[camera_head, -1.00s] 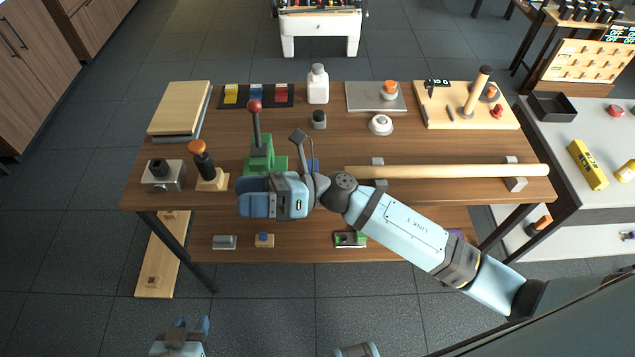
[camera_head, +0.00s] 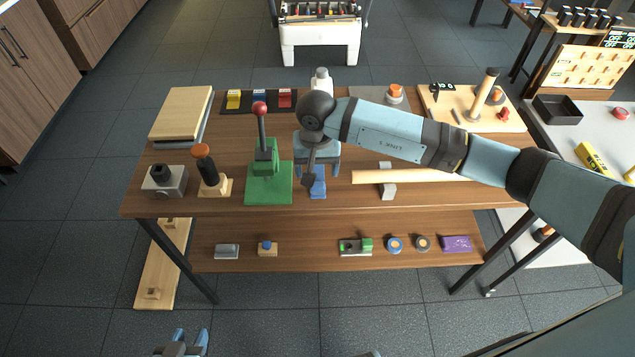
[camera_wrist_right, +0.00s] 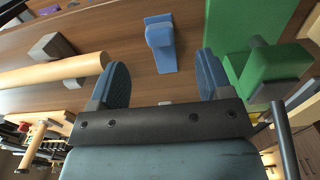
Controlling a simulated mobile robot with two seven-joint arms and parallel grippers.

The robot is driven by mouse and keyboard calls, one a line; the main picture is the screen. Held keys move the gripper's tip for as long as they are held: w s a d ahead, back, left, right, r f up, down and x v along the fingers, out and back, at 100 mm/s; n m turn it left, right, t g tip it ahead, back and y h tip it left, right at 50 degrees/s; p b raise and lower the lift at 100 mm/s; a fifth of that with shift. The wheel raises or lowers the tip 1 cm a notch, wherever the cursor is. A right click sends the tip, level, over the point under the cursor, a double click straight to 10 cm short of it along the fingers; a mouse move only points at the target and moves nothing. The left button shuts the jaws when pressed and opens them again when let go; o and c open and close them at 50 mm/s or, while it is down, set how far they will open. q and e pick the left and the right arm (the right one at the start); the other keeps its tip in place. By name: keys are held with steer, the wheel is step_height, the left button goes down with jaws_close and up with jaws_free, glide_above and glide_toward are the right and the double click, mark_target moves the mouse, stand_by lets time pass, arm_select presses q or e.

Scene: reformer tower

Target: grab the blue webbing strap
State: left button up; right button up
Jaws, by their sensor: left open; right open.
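A small blue folded piece (camera_head: 259,98) that looks like the blue webbing strap lies on a dark mat at the back left of the table, between a yellow and a red one. My right gripper (camera_head: 317,158) is open and empty above the table, right of the green press (camera_head: 268,185). A blue block-like fixture (camera_head: 318,187) is just in front of it; in the right wrist view this fixture (camera_wrist_right: 161,45) shows beyond the open fingers. My left gripper (camera_head: 190,340) is open at the bottom edge, away from the table.
The red-knobbed press lever (camera_head: 261,125) stands left of my right gripper. A wooden pole (camera_head: 420,176) on grey blocks lies to the right. A white bottle (camera_head: 321,80) is partly hidden behind my right arm. A black-handled tool (camera_head: 206,168) stands left of the press.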

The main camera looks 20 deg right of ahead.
mark_target(318, 188)
step_height(318, 188, down, 3)
steer(key=shift+r, duration=0.1)
step_height(318, 188, down, 4)
steer(key=shift+f+p, duration=0.15)
steer(key=shift+p, duration=0.65)
steer(key=shift+d+f, duration=0.1)
steer(key=shift+f, duration=0.45)
steer(key=c, duration=1)
